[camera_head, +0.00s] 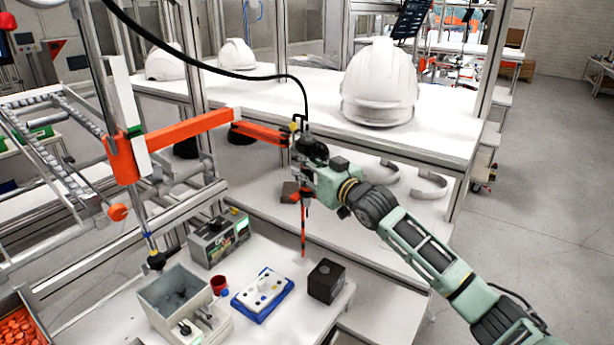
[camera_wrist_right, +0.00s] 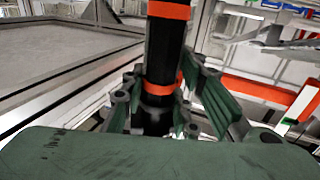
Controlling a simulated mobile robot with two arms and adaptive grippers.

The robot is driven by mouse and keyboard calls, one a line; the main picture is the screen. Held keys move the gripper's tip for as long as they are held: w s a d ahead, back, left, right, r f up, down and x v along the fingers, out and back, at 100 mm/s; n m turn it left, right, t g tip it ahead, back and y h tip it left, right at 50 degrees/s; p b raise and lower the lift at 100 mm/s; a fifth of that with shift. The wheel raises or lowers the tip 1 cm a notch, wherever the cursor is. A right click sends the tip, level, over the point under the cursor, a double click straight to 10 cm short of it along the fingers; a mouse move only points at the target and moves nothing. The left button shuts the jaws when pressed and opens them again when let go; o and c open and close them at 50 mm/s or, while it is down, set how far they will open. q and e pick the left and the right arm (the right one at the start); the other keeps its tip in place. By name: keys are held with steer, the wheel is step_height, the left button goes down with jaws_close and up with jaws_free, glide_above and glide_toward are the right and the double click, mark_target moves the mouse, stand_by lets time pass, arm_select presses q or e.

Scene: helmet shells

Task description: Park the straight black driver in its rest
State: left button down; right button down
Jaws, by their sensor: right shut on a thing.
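The straight black driver (camera_wrist_right: 165,48) with orange bands stands upright between the fingers of my right gripper (camera_wrist_right: 155,108) in the right wrist view. The fingers are closed around its body. In the head view my right gripper (camera_head: 302,165) is at the centre, above the front bench, beside the end of an orange arm (camera_head: 190,128). A thin orange-red shaft (camera_head: 303,228) points down below the gripper toward the bench. Much of the driver is hidden by the gripper. I cannot make out its rest for certain. My left gripper is not in view.
The front bench carries a grey bin (camera_head: 175,290), a red cup (camera_head: 218,284), a blue-edged tray (camera_head: 262,293) and a dark box (camera_head: 326,281). A white helmet (camera_head: 380,85) stands on the rear bench. A black cable (camera_head: 220,73) arches down to the gripper area.

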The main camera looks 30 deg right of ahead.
steer(key=c, duration=1.3)
jaws_free()
steer(key=shift+o, duration=0.9)
steer(key=shift+f, duration=0.15)
steer(key=o, duration=0.6)
steer(key=shift+c, duration=0.2)
steer(key=shift+s, duration=0.1)
steer(key=s, duration=1.1)
steer(key=shift+d+r, duration=0.15)
steer(key=shift+r, duration=0.05)
